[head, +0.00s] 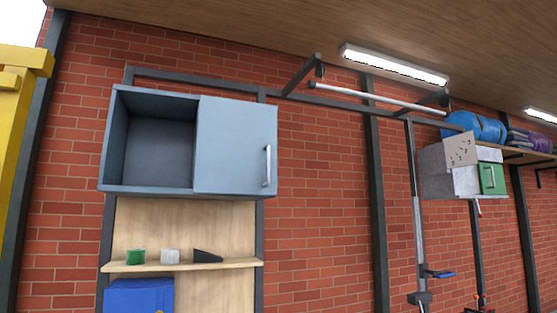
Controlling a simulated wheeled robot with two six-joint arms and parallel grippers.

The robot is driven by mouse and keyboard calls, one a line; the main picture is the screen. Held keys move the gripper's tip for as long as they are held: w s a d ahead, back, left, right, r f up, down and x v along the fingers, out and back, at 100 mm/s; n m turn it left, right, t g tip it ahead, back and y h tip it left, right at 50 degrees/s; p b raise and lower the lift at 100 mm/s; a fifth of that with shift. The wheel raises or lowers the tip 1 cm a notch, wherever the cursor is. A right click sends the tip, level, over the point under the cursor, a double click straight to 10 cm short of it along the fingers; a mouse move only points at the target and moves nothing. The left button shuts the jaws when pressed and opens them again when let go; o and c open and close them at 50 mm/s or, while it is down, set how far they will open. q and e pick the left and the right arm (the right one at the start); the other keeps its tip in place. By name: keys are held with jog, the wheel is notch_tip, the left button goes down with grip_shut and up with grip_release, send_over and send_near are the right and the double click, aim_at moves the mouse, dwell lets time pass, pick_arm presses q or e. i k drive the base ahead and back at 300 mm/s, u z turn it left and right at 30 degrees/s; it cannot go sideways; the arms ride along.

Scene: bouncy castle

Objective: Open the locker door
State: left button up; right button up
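A blue-grey wall locker (108,150) hangs high on the brick wall, left of the middle in the head view. Its left half is an open, empty-looking compartment (158,150). A flat blue-grey door (225,145) covers its right half and looks shut. An upright silver bar handle (267,166) sits near the door's right edge. What is behind the door is hidden. Neither of my grippers is in view, and nothing touches the door or handle.
A blue box (138,297) is lower. At right are a grey cabinet with a green door (492,178) and a metal pole (418,220).

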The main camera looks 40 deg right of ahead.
aim_at(236, 151)
jog(key=z, duration=0.6)
jog(key=i, duration=0.85)
jog(key=z, duration=0.6)
